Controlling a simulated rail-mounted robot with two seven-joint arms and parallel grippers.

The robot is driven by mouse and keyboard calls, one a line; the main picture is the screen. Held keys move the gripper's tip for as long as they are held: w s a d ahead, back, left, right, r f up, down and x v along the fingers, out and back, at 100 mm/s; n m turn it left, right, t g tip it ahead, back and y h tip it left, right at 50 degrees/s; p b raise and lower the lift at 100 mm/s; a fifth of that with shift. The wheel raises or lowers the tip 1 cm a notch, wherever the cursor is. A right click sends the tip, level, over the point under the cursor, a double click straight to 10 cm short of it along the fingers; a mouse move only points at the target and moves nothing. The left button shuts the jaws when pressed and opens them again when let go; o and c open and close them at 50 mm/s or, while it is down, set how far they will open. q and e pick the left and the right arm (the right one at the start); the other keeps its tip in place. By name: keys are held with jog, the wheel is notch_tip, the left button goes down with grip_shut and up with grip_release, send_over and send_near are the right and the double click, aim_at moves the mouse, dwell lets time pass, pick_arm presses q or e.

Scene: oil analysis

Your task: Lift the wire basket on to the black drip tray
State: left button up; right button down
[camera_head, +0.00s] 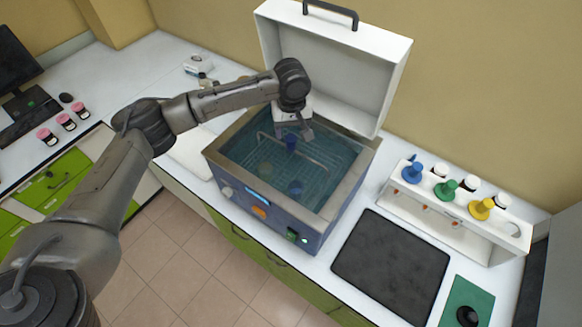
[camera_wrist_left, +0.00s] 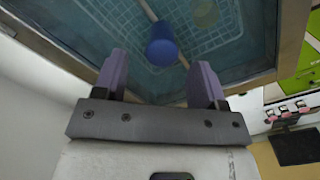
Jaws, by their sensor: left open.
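The wire basket (camera_head: 262,186) sits under the water inside the bath; its mesh also shows in the left wrist view (camera_wrist_left: 108,22). A thin rod crosses above it, with a blue cylindrical piece (camera_head: 291,142) that seems to be on the rod. That piece also shows in the left wrist view (camera_wrist_left: 161,45). My left gripper (camera_head: 294,133) is open above the bath, pointing down. In the left wrist view its fingers (camera_wrist_left: 162,72) stand either side of the blue piece, apart from it. The black drip tray (camera_head: 390,264) lies empty right of the bath. My right gripper is not in view.
The bath's white lid (camera_head: 335,68) stands open behind it. A white rack (camera_head: 452,225) with blue, green and yellow funnels stands behind the tray. A green mat (camera_head: 480,298) with a dark object lies at the tray's right. Blue and greenish round pieces are in the bath.

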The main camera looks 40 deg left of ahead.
aim_at(291, 138)
pick_arm(q)
jog(key=shift+s+f+p, duration=0.15)
jog(key=shift+f+p, duration=0.15)
jog(key=shift+f, duration=1.95)
jog(key=shift+r, duration=0.1)
grip_shut()
